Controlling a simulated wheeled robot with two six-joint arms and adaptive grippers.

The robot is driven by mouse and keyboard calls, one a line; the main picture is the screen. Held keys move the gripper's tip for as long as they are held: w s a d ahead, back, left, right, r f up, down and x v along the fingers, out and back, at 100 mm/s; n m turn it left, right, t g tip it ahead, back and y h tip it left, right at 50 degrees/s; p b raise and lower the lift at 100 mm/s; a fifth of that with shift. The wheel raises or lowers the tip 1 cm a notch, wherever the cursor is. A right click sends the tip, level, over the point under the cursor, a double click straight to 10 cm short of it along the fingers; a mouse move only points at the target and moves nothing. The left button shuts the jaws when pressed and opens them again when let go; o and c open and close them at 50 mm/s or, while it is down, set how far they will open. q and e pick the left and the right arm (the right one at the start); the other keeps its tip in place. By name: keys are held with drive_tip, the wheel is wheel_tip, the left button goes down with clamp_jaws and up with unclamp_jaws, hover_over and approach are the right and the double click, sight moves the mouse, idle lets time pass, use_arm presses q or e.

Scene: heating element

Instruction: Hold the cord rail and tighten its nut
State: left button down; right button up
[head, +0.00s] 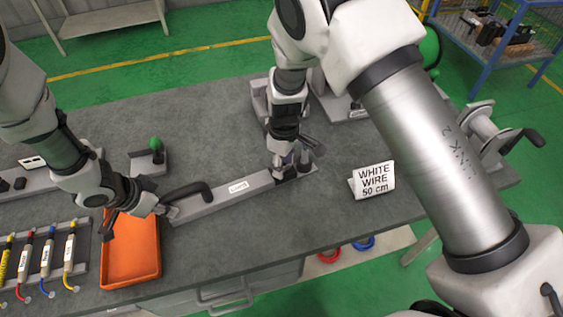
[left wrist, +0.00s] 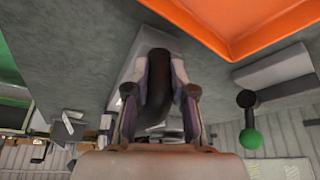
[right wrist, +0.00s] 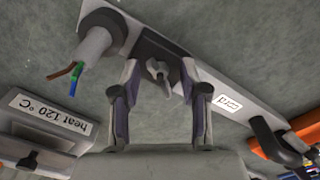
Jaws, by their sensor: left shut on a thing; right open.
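The cord rail (head: 222,198) is a long grey bar with a white label, lying on the grey table. A black bent handle (left wrist: 158,75) stands at its left end. My left gripper (head: 160,208) is shut on this handle. The wing-shaped nut (right wrist: 160,72) is on a dark block at the rail's other end. My right gripper (head: 288,163) points down over that end, open, with its fingers on either side of the nut. Whether they touch it I cannot tell. A grey cord end (right wrist: 95,43) with brown, green and blue wires sits beside the nut.
An orange tray (head: 130,275) lies just left of the rail, under my left arm. A green-knobbed lever (head: 155,145) is behind the tray. A "WHITE WIRE 50 cm" sign (head: 374,180) stands right of the rail.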

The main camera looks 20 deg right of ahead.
clamp_jaws()
drive_tip(key=shift+m, duration=0.3)
drive_tip(key=m, duration=0.4)
drive_tip(key=shift+a, duration=0.1)
drive_tip(key=m, duration=0.5)
idle(0.5)
unclamp_jaws()
